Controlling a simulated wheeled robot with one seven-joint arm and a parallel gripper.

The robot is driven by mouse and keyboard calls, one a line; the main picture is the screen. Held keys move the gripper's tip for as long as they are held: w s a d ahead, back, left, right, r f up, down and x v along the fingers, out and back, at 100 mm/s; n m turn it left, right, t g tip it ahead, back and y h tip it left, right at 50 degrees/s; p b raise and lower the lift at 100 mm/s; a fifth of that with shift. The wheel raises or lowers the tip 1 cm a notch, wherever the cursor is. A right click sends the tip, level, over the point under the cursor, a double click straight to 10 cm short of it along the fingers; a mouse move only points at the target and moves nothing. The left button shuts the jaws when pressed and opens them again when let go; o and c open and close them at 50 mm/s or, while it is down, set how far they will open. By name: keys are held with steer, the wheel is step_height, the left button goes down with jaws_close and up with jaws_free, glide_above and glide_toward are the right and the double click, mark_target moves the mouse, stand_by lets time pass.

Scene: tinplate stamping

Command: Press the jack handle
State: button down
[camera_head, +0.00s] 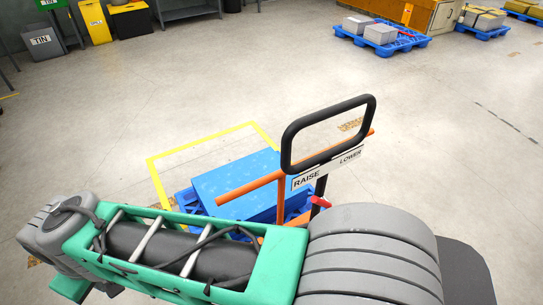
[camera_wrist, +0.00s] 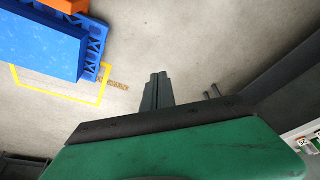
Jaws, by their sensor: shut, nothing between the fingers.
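The jack handle is a black loop (camera_head: 328,115) standing upright right of centre in the head view. An orange bar (camera_head: 250,186) crosses below it, with a white plate (camera_head: 327,168) reading RAISE at its left and LOWER at its right. A small red-tipped lever (camera_head: 320,202) shows under the plate. Beyond it is a blue load (camera_head: 235,184), also at the upper left of the wrist view (camera_wrist: 40,40). My gripper (camera_wrist: 157,80) is shut and empty in the wrist view, over bare floor and apart from the blue load. I cannot make it out in the head view.
A yellow floor outline (camera_head: 168,155) surrounds the blue load. Blue pallets (camera_head: 385,48) with grey blocks stand at the back right. A grey bin (camera_head: 43,42) and yellow bin (camera_head: 95,22) stand at the back left. The floor between is clear. My green arm covers the lower front.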

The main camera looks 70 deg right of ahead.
steer(key=w+d+r+m+g+h+p, duration=0.15)
steer(key=d+r+m+p, duration=0.3)
steer(key=d, duration=0.75)
steer(key=w+d+r+m+g+h+p, duration=0.15)
steer(key=d+r+m+p, duration=0.35)
steer(key=d, duration=0.6)
steer(key=s+d+r+m+g+p, duration=0.1)
steer(key=s+d+m+g, duration=0.1)
steer(key=s+d+m, duration=0.3)
steer(key=s+d+r+m+g+p, duration=0.1)
steer(key=d+m+g, duration=0.15)
steer(key=d, duration=0.45)
steer(key=s+d+m+g+y+p, duration=0.2)
steer(key=s+d+m+g+p, duration=0.1)
steer(key=s+d+m, duration=0.4)
steer(key=s+m, duration=0.3)
steer(key=s, duration=0.2)
steer(key=shift+s+d+f+g+y, duration=0.15)
steer(key=shift+d+g+y, duration=0.05)
steer(key=shift+g+y, duration=0.15)
